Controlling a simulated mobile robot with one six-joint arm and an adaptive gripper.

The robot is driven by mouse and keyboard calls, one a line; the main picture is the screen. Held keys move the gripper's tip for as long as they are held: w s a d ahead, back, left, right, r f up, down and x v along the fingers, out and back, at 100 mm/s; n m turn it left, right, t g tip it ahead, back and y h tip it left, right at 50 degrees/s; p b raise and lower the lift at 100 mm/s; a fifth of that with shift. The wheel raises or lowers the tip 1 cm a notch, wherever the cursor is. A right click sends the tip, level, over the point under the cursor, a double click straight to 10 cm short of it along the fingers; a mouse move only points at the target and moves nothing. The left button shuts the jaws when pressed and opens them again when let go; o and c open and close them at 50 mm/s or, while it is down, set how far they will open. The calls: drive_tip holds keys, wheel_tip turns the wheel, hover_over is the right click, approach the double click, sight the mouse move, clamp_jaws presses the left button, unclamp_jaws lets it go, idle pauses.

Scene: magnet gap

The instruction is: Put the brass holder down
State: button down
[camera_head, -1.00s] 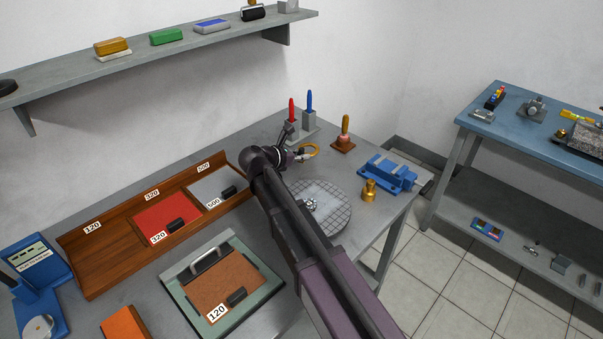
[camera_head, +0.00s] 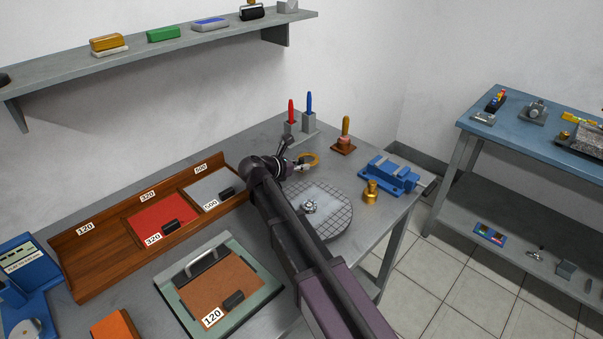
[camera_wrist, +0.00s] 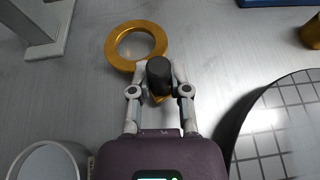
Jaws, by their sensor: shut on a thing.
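The brass holder is a flat gold ring (camera_wrist: 121,50) with a short stem and a black knob (camera_wrist: 159,73). In the wrist view my gripper (camera_wrist: 159,80) is shut on the holder at the knob, one finger on each side. The ring points away from my gripper, low over the grey bench top; I cannot tell whether it touches. In the head view the brass holder (camera_head: 314,158) shows just right of my gripper (camera_head: 298,164), behind the round gridded plate. My arm hides part of the gripper there.
The round gridded plate (camera_head: 335,215) lies in front of the holder. Grey stands with red and blue handles (camera_head: 309,121) are behind it. A wooden block with a handle (camera_head: 343,148), a blue vise (camera_head: 390,176) and a brass piece (camera_head: 371,193) stand to the right.

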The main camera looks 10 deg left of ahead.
drive_tip(key=shift+f+b, duration=0.4)
drive_tip(key=shift+f, duration=0.25)
drive_tip(key=shift+f, duration=0.1)
drive_tip(key=c, duration=0.6)
unclamp_jaws()
drive_tip(key=shift+s+r, duration=0.1)
drive_tip(key=shift+r, duration=0.15)
drive_tip(key=shift+s+a+r+p, duration=0.15)
drive_tip(key=shift+s+a+p, duration=0.1)
drive_tip(key=shift+p, duration=0.05)
drive_tip(key=p+v, duration=0.4)
drive_tip(key=v, duration=0.7)
